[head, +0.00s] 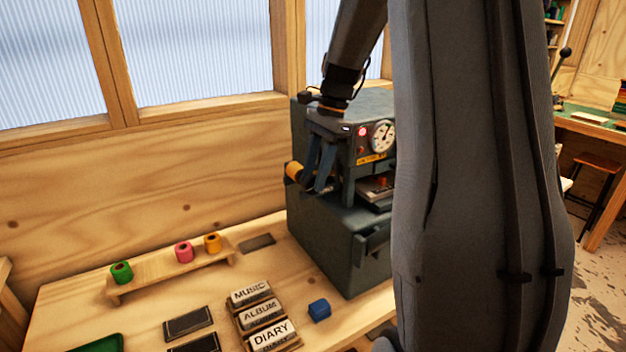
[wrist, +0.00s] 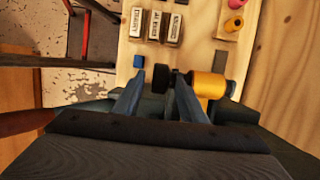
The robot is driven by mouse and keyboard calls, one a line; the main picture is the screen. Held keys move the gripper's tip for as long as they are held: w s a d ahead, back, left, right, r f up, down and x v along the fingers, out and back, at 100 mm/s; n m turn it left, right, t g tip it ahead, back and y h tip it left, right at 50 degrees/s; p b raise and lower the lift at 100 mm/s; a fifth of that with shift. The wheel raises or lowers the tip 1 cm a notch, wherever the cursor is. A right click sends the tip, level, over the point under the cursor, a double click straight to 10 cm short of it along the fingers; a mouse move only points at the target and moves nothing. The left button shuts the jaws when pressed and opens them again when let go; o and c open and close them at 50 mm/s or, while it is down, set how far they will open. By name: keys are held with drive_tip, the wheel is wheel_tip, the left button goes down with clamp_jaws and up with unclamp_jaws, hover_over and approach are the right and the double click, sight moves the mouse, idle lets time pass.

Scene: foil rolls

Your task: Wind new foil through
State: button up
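The dark green foil press (head: 335,235) stands at the back of the bench, with a round gauge, a lit red light and a yellow label. A gold foil roll (head: 293,171) sticks out from its left side; it also shows in the wrist view (wrist: 209,85). My gripper (head: 315,187) points down in front of that side, close to the roll. In the wrist view my gripper (wrist: 160,82) has its fingers apart. A black knob-like part (wrist: 160,77) shows between the fingers; I cannot tell whether they touch it. My arm hides the press's right side.
A wooden rack (head: 170,273) holds green (head: 121,272), pink (head: 184,251) and orange (head: 212,243) rolls. Labelled type blocks (head: 262,312), a blue block (head: 319,309) and dark plates (head: 188,323) lie on the bench. A green tray (head: 98,343) is at front left.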

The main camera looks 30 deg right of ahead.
drive_tip(key=b+v, duration=0.1)
drive_tip(key=v, duration=0.5)
drive_tip(key=shift+r+b, duration=0.2)
drive_tip(key=shift+b, duration=0.15)
